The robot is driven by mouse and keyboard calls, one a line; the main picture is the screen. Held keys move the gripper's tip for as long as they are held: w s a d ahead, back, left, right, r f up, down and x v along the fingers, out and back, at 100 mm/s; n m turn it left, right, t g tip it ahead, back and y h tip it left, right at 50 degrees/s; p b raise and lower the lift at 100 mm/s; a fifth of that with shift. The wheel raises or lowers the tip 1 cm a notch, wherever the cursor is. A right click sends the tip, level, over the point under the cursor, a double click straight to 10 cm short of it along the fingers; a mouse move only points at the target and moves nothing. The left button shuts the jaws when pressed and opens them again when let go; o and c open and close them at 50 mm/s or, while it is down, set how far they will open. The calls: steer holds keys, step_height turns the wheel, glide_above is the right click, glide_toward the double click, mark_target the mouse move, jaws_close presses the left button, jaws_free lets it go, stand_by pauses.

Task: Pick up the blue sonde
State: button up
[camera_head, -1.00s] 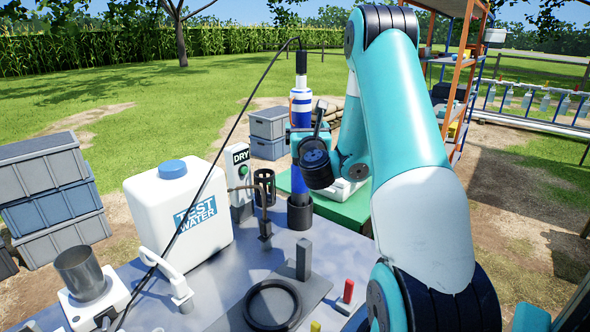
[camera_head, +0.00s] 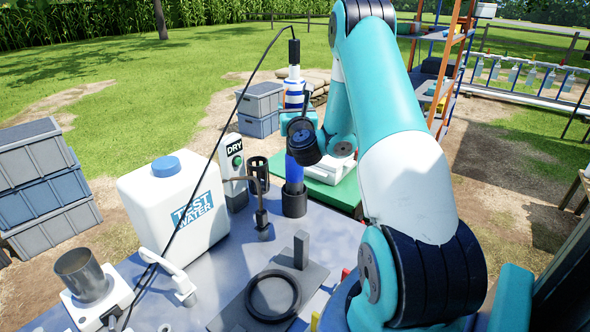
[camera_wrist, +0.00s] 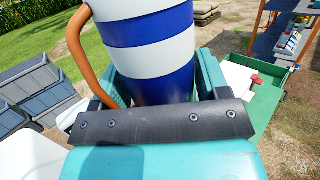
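The blue sonde (camera_head: 294,169) stands upright, its lower end in a black round holder (camera_head: 294,203) on the table. It has white and blue bands higher up and a black cable at its top. My gripper (camera_head: 297,124) is at the sonde's middle, just below the bands. In the wrist view the banded sonde (camera_wrist: 150,53) fills the space between the two teal fingers (camera_wrist: 160,88), one on each side. I see no clear gap, but I cannot tell whether they press on it. An orange bail-like handle (camera_wrist: 78,50) curves along its left side.
A white test water jug (camera_head: 150,222), a DRY station (camera_head: 233,165) and an empty black holder (camera_head: 258,172) stand left of the sonde. A black ring (camera_head: 273,298) lies in front. A green cart (camera_head: 340,192) stands behind. The cable crosses over the table.

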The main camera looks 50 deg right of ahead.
jaws_close()
steer(key=shift+r, duration=0.1)
steer(key=shift+r, duration=0.1)
